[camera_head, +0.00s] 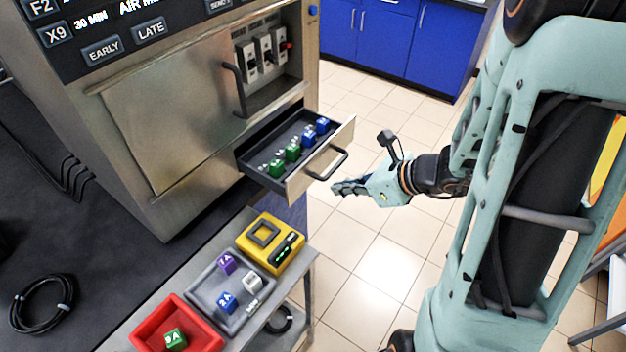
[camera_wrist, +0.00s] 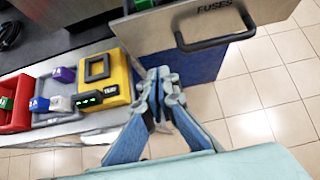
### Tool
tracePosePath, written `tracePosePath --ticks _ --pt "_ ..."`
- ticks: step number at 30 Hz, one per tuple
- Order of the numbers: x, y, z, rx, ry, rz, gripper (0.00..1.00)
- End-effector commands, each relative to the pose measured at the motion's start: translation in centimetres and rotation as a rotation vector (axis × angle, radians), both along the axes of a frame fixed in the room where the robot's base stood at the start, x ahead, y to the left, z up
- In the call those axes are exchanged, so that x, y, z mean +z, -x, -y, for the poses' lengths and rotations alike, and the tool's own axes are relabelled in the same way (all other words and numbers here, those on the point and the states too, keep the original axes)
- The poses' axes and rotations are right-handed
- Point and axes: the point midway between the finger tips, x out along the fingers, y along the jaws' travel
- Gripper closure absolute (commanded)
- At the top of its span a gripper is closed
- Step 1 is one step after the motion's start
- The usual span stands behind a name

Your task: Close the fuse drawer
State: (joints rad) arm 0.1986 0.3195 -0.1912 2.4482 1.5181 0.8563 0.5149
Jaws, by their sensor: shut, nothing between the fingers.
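The fuse drawer (camera_head: 270,181) is pulled out of the steel cabinet in the head view, with green and blue fuses inside. Its front has a dark bar handle (camera_head: 327,163). In the wrist view the drawer front (camera_wrist: 140,27) is labelled FUSES, and its handle (camera_wrist: 215,40) is at the top. My gripper (camera_head: 336,188) is just in front of the drawer, close to the handle and apparently a little below it. In the wrist view my gripper (camera_wrist: 158,76) is shut and empty, with its fingertips below and left of the handle, apart from it.
A side shelf holds a yellow tester (camera_head: 270,242), a grey tray (camera_head: 212,290) with several fuses, and a red bin (camera_head: 160,318) with a green fuse. Above the drawer is an open bay with breakers (camera_head: 264,52). The tiled floor to the right is clear.

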Motion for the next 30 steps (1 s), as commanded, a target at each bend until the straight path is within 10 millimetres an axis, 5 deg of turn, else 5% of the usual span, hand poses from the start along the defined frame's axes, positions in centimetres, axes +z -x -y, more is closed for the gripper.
tracePosePath --ticks 8,18,30 --pt "-4.0 -2.4 -3.3 0.001 0.001 -0.005 1.00" --pt "-3.6 -4.8 -6.2 -0.001 0.002 -0.001 1.00" --pt "-3.7 -5.0 -6.3 -0.001 0.002 0.000 1.00"
